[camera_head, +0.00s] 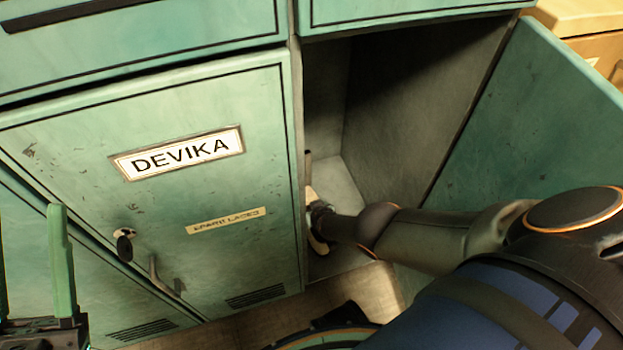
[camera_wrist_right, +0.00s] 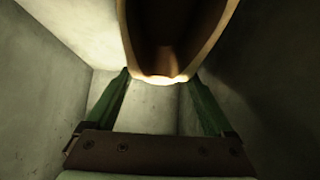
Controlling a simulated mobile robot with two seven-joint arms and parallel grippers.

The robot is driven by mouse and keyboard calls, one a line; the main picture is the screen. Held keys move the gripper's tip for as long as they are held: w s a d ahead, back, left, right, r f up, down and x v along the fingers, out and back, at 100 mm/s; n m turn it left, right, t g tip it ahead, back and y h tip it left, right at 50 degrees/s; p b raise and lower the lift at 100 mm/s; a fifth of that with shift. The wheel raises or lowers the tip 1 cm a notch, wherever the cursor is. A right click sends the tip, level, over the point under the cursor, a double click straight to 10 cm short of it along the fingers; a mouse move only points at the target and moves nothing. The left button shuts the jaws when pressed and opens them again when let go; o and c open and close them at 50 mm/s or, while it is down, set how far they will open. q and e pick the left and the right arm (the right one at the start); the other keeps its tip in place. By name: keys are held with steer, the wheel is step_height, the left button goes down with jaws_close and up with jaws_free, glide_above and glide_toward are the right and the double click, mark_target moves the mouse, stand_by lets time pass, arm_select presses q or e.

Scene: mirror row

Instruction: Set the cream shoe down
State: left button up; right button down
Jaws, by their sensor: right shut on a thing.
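The cream shoe (camera_head: 317,243) shows as a thin pale strip inside the open locker (camera_head: 405,100), partly hidden by the locker's left edge and my right gripper. In the right wrist view the shoe (camera_wrist_right: 180,45) fills the top middle, its hollow dark inside and its rim pale. My right gripper (camera_wrist_right: 160,78) has its green fingers on either side of the shoe's near end and is shut on it. In the head view this gripper (camera_head: 319,212) is inside the locker, mostly hidden. I cannot tell whether the shoe touches the floor. My left gripper (camera_head: 32,265) is open and empty at the lower left.
A closed green locker door labelled DEVIKA (camera_head: 190,190) stands left of the opening, with a handle and a lock. The open locker door (camera_head: 540,130) stands at the right. Grey walls (camera_wrist_right: 40,90) close in around my right gripper. Wooden boxes (camera_head: 590,35) are at upper right.

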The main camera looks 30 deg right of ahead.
steer(key=shift+f, duration=0.55)
arm_select(q)
steer(key=shift+d+f, duration=0.3)
steer(key=shift+f, duration=0.25)
arm_select(e)
steer(key=shift+r, duration=0.15)
jaws_free()
arm_select(q)
steer(key=shift+a, duration=0.1)
step_height(320, 180, up, 14)
steer(key=a+t+p, duration=0.1)
steer(key=p, duration=1.2)
steer(key=shift+s+a, duration=0.25)
steer(key=shift+s, duration=0.1)
arm_select(e)
steer(key=v, duration=1.2)
